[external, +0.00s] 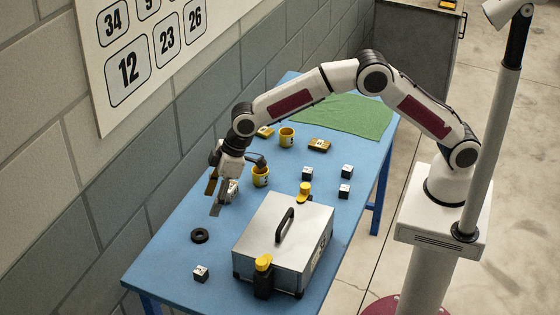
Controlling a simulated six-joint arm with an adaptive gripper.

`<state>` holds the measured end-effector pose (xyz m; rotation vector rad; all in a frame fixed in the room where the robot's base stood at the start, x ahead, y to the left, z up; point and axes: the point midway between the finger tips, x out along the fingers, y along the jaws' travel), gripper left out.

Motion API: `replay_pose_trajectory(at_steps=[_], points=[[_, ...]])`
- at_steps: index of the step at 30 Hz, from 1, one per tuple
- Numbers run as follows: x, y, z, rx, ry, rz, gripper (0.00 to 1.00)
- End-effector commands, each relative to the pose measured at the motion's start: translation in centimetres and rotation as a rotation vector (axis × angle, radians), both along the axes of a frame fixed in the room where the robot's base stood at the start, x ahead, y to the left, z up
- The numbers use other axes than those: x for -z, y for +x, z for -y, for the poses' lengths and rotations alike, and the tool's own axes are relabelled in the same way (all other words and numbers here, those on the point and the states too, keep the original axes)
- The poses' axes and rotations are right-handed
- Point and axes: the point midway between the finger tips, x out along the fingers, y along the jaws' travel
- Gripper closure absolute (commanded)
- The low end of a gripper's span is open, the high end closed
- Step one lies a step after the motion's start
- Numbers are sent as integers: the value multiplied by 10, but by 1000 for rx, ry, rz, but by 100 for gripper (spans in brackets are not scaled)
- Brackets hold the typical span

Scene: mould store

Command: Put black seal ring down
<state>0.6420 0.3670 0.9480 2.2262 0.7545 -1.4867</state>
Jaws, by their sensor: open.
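The black seal ring (200,235) lies flat on the blue table (169,258), near its left edge. My gripper (212,201) is open, with its fingers pointing down, above and a little to the right of the ring. The ring is apart from the fingers, and nothing shows between them.
A silver case (268,243) with a black handle fills the front right. A die-like cube (201,274) is near the ring.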

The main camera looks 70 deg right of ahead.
Motion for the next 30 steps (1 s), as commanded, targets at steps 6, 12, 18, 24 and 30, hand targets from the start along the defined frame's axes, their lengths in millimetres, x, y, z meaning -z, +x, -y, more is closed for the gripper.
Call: replay_pose_trajectory(at_steps=[6, 12, 18, 24, 30], points=[[0, 0, 0, 0, 0, 0, 46], [0, 0, 0, 0, 0, 0, 46], [-3, 0, 2, 3, 1, 1, 46], [-22, -3, 19, 25, 3, 4, 46], [-57, -14, 53, 68, 6, 11, 46]])
